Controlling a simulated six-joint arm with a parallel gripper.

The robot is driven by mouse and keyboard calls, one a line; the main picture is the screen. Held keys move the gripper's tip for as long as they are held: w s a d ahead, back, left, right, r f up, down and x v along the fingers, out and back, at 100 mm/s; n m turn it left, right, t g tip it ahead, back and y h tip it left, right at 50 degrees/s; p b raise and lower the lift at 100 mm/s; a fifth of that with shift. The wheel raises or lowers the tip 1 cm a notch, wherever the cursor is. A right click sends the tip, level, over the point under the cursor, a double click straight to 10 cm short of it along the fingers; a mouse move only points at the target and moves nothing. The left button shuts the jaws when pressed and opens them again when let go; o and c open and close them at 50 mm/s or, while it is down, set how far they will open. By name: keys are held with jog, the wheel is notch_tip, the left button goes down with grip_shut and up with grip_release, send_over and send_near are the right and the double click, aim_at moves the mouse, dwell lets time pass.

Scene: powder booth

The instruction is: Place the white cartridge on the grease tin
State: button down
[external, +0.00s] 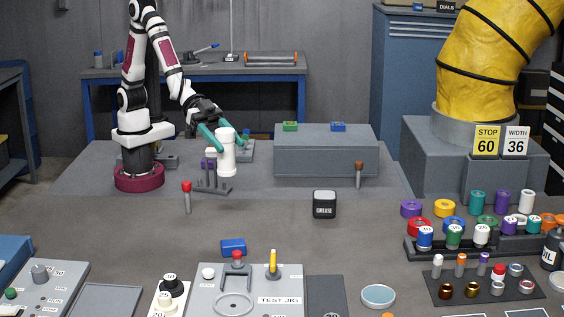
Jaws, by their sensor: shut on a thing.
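The white cartridge (227,158) is upright, at the left of the external view. My gripper (222,138) has teal fingers and is shut on the cartridge near its upper part. The cartridge's lower end is close to a dark grey rack; I cannot tell if it touches. The grease tin (325,204) is a small black box-like tin with a white "GREASE" label. It stands on the grey floor to the right of and nearer the camera than my gripper, apart from it.
The dark rack (212,188) with upright prongs is just below the cartridge. A purple piece (208,163) is beside it. A grey block (326,155) lies behind the tin. The floor around the tin is clear.

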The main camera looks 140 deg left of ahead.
jog(key=w+a+r+n+g+y, duration=0.2)
jog(key=w+a+r+n+y, duration=0.1)
jog(key=w+a+n+y, duration=0.65)
jog(key=shift+m+g+h, duration=0.3)
jog(key=shift+m+h, duration=0.15)
jog(key=shift+m, duration=0.4)
jog(key=w+a+f, duration=0.1)
jog(key=a+f, duration=0.2)
jog(key=a, duration=0.1)
jog(key=w+a+f, duration=0.1)
jog(key=a+f, duration=0.3)
jog(key=w+a+f, duration=0.1)
jog(key=a+f, duration=0.2)
jog(key=a, duration=0.1)
jog(key=shift+a+f, duration=0.3)
jog(key=shift+f, duration=0.45)
jog(key=shift+f, duration=0.15)
jog(key=shift+c, duration=1)
grip_release()
